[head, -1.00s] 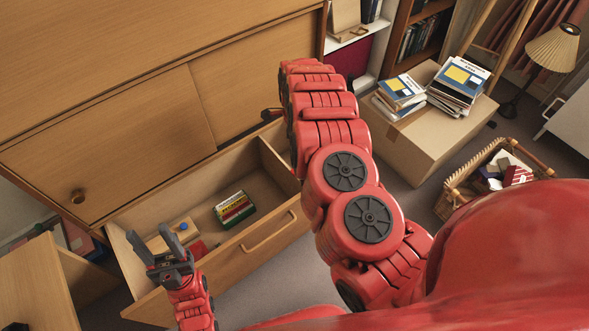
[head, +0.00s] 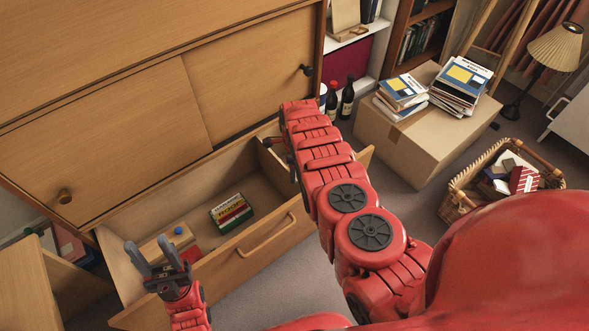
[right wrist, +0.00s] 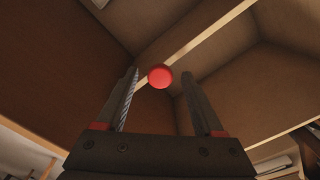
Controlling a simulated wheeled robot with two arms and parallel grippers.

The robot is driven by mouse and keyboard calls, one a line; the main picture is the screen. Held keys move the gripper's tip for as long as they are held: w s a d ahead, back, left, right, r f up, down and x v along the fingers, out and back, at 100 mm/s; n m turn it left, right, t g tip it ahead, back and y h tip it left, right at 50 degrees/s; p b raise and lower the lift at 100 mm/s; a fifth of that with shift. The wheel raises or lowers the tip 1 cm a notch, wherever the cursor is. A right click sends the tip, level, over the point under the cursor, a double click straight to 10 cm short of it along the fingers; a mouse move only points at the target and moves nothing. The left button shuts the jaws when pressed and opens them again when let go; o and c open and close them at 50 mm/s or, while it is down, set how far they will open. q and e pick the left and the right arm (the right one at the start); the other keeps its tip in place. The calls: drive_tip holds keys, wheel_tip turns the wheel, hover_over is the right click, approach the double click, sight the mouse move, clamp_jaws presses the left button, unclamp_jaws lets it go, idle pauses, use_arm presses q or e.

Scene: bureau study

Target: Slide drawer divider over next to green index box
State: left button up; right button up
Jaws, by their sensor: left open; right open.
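The open drawer (head: 205,275) holds a wooden divider (head: 273,165) near its right end. The green index box (head: 231,213), with coloured stripes, lies in the middle of the drawer, left of the divider with a gap between. My right gripper (right wrist: 160,90) is open; in the head view it is mostly hidden by my arm, near the divider. In the right wrist view a pale board edge (right wrist: 205,38) runs beyond the fingers, and a small red disc (right wrist: 160,76) shows between the fingertips. My left gripper (head: 153,258) is open and empty above the drawer's left front.
A wooden block (head: 155,248), a blue ball (head: 178,230) and a red item (head: 192,254) lie at the drawer's left. The cabinet (head: 110,140) rises behind. Dark bottles (head: 346,98), a cardboard box (head: 400,145) and a basket (head: 460,200) stand right.

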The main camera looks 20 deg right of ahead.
clamp_jaws()
idle(1.3)
